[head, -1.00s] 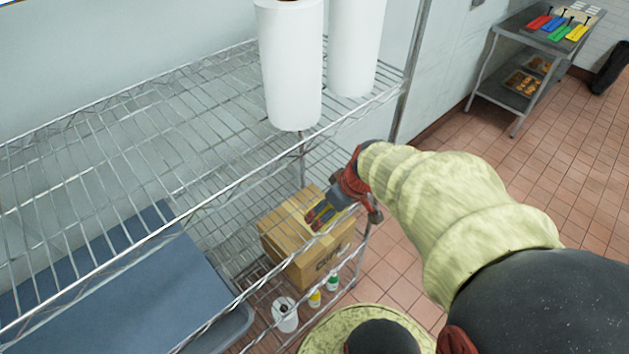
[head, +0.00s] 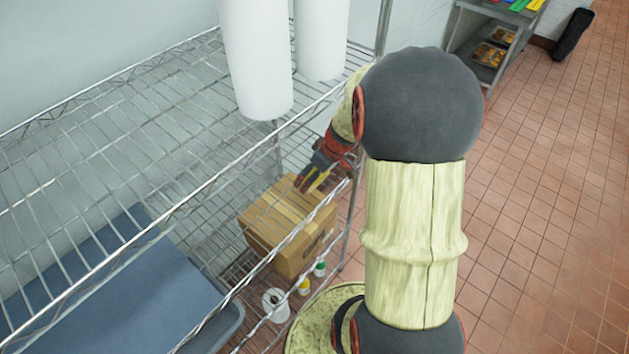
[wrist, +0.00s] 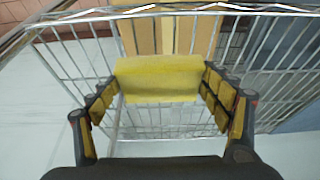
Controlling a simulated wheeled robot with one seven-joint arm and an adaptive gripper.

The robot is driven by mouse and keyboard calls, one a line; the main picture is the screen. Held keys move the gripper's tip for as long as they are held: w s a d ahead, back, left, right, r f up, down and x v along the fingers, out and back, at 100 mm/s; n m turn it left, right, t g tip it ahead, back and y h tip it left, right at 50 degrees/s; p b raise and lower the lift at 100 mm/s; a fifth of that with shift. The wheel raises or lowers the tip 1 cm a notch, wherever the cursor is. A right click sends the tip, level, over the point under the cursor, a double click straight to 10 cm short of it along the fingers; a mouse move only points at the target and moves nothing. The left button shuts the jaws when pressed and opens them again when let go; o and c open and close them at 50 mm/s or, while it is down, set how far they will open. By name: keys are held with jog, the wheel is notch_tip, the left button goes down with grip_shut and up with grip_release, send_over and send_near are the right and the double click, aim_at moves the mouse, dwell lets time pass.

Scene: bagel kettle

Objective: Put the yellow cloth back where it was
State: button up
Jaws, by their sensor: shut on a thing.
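A yellow cloth (wrist: 157,80) sits between the fingers of my gripper (wrist: 160,88) in the wrist view, folded or rolled into a band. My gripper is shut on it. In the head view my gripper (head: 313,180) hangs by the right end of the wire shelving, in line with the back of a cardboard box (head: 285,232). The cloth cannot be made out apart from the yellow finger pads there. The box also shows beyond the cloth in the wrist view (wrist: 170,36).
Wire shelving (head: 110,140) fills the left, with white cylinders (head: 257,60) on top. A blue lidded bin (head: 120,290), a white container (head: 275,304) and small bottles stand below. Shelf rails lie close to my gripper. Tiled floor (head: 540,220) is free at right.

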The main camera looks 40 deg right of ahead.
jog(key=shift+w+d+f, duration=0.1)
jog(key=shift+d+f, duration=0.15)
jog(key=shift+f, duration=0.1)
notch_tip(320, 180, down, 3)
jog(key=shift+w+d+f, duration=0.1)
jog(key=shift+d+f, duration=0.05)
jog(key=shift+f, duration=0.05)
jog(key=o, duration=1.5)
jog(key=shift+o, duration=0.3)
jog(key=shift+r, duration=0.15)
jog(key=v, duration=1.2)
